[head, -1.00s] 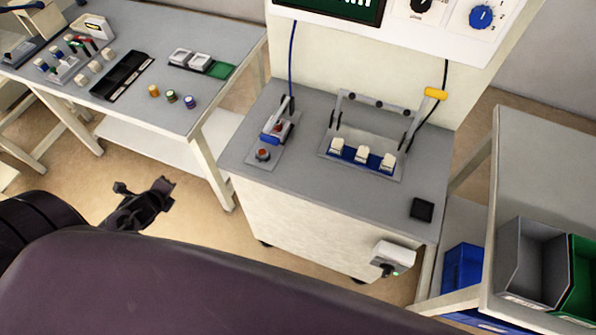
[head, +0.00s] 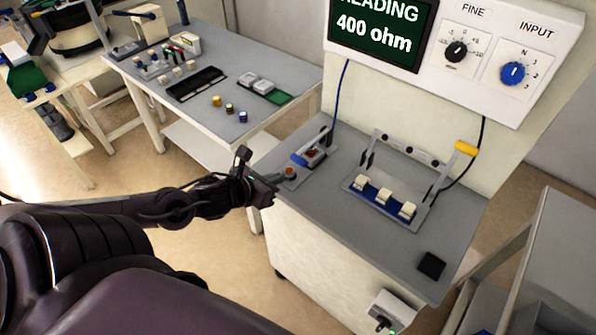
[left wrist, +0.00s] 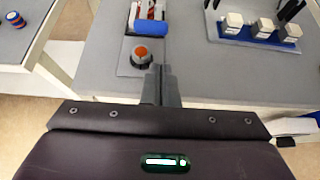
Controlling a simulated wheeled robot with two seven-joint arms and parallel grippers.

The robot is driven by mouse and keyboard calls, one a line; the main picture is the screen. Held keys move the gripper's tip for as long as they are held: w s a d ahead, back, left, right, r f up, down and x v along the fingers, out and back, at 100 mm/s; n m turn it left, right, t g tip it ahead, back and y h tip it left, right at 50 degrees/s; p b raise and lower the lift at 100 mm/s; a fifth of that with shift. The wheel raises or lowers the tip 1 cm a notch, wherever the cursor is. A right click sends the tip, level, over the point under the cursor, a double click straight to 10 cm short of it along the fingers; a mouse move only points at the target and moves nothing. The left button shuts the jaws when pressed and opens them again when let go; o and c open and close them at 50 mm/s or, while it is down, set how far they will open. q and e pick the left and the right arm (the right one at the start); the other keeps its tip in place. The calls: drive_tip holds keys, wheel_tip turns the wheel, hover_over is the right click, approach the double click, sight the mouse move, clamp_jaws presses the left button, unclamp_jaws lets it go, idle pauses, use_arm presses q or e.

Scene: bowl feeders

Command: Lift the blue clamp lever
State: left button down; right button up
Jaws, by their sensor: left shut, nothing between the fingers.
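The blue clamp lever (head: 299,160) is on a small grey base at the left of the grey bench, in front of the wall panel. Its blue handle also shows in the left wrist view (left wrist: 152,27), lying crosswise near the top. A red button (head: 290,171) is on the near end of the same base; in the left wrist view it (left wrist: 141,54) lies between the handle and my fingertips. My left gripper (head: 273,190) is shut and empty at the bench's left front corner, short of the lever. Its closed fingers (left wrist: 163,75) point toward the lever base. My right gripper is not in view.
A fixture with several white blocks and a yellow-handled bar (head: 466,148) stands right of the lever. A black pad (head: 432,265) lies at the bench's front right. A panel screen (head: 378,28) reads 400 ohm. A side table (head: 225,55) with parts stands to the left.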

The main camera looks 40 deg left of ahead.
use_arm(q)
drive_tip(key=shift+w, duration=0.1)
drive_tip(key=shift+b+x, duration=1.1)
drive_tip(key=shift+x, duration=1.3)
drive_tip(key=x, duration=0.2)
drive_tip(key=shift+w+f, duration=0.1)
drive_tip(key=shift+w, duration=0.2)
drive_tip(key=shift+b+x, duration=0.3)
drive_tip(key=shift+x, duration=0.9)
drive_tip(key=shift+s, duration=0.1)
